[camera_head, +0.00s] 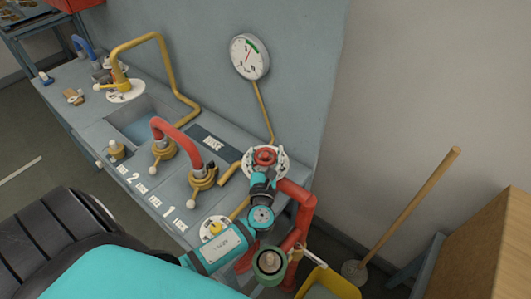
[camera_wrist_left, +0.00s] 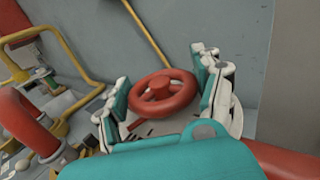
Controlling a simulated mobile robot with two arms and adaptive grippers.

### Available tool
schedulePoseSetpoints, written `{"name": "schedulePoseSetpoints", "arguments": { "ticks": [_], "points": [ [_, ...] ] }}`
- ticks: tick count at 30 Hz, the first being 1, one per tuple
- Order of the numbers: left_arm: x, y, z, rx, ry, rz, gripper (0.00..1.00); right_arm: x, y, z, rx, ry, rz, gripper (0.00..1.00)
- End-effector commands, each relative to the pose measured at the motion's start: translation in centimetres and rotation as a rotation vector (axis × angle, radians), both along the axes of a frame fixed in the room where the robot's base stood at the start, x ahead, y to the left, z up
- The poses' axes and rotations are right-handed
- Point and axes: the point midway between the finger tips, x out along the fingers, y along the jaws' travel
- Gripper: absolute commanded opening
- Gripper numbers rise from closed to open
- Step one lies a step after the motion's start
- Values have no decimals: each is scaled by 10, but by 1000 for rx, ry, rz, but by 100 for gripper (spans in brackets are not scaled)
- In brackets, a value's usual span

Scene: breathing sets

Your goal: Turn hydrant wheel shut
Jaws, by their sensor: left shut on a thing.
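The red hydrant wheel (camera_head: 265,154) sits above a round white plate at the right end of the grey bench. In the left wrist view the wheel (camera_wrist_left: 162,92) shows as a ring with a central hub. My left gripper (camera_head: 264,168) reaches the wheel from the near side. The teal gripper body hides the wheel's lower mount. My right gripper is not in view.
A pressure gauge (camera_head: 249,57) hangs on the grey panel above. A curved red pipe (camera_head: 177,137) and yellow pipes (camera_head: 165,65) rise left of the wheel. A broom (camera_head: 410,210) leans at the right, near a yellow bin (camera_head: 328,284) and a wooden box (camera_head: 485,250).

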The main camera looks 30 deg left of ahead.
Motion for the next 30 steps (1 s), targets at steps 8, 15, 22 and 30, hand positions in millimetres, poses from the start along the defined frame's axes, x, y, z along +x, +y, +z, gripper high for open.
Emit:
{"name": "schedulePoseSetpoints", "arguments": {
  "ticks": [8, 15, 22, 30],
  "points": [
    [-1, 1, -4, 8, 2, -270, 35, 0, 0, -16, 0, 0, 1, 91],
    [-1, 1, -10, 9, 2, -499, 35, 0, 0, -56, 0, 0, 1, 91],
    [-1, 0, -12, 9, 2, -690, 35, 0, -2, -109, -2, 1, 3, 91],
    [-1, -1, -14, 5, 1, -864, 35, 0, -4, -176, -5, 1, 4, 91]
  ]
}}
